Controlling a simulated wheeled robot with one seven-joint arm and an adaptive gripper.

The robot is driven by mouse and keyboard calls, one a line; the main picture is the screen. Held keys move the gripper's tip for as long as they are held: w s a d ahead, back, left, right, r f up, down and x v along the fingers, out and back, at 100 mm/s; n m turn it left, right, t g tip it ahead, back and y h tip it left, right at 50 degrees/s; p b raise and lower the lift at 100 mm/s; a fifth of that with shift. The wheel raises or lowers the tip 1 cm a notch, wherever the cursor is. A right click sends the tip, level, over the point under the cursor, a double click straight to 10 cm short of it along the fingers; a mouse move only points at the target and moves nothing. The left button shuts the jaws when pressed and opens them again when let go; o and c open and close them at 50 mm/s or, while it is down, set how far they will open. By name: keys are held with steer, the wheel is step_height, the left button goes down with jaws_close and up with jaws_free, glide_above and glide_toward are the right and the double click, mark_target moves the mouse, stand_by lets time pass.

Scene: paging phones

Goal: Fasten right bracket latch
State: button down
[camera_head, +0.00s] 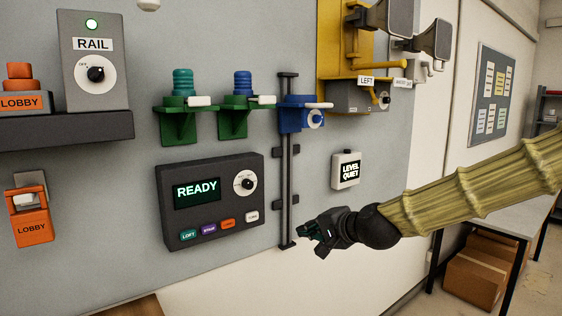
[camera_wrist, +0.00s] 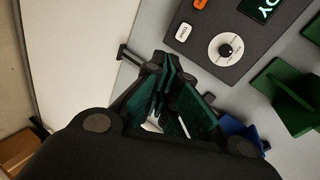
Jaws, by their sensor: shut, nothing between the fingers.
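Two green brackets are on the grey wall panel in the head view. The right green bracket (camera_head: 236,118) holds a ribbed blue cylinder (camera_head: 243,83), with a white latch bar (camera_head: 262,99) across its front. The left green bracket (camera_head: 180,122) holds a teal cylinder (camera_head: 183,82) and has a similar white bar (camera_head: 200,101). I cannot tell whether either latch is fastened. My gripper (camera_head: 303,231) is shut and empty, below and right of the brackets near the rail's foot. Its teal-padded fingers show closed in the wrist view (camera_wrist: 163,68).
A blue bracket (camera_head: 296,117) with a pale bar sits on a black vertical rail (camera_head: 287,190). A READY panel (camera_head: 210,212) is left of my gripper, and a LEVEL QUIET box (camera_head: 347,171) is above right. Yellow horn gear (camera_head: 335,40) stands at the upper right.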

mark_target(274, 101)
steer(key=s+r+t+y, duration=0.1)
steer(key=s+r, duration=0.1)
steer(key=r, duration=1.3)
steer(key=s+d+r+m+t+y+b, duration=0.1)
steer(key=s+r+t+y, duration=0.1)
steer(key=r, duration=1.4)
steer(key=shift+s+y, duration=0.3)
steer(key=shift+s, duration=0.35)
steer(key=shift+w, duration=0.15)
steer(key=p+x, duration=0.5)
steer(key=x, duration=0.8)
steer(key=shift+w+a+r, duration=0.15)
steer(key=shift+w, duration=0.2)
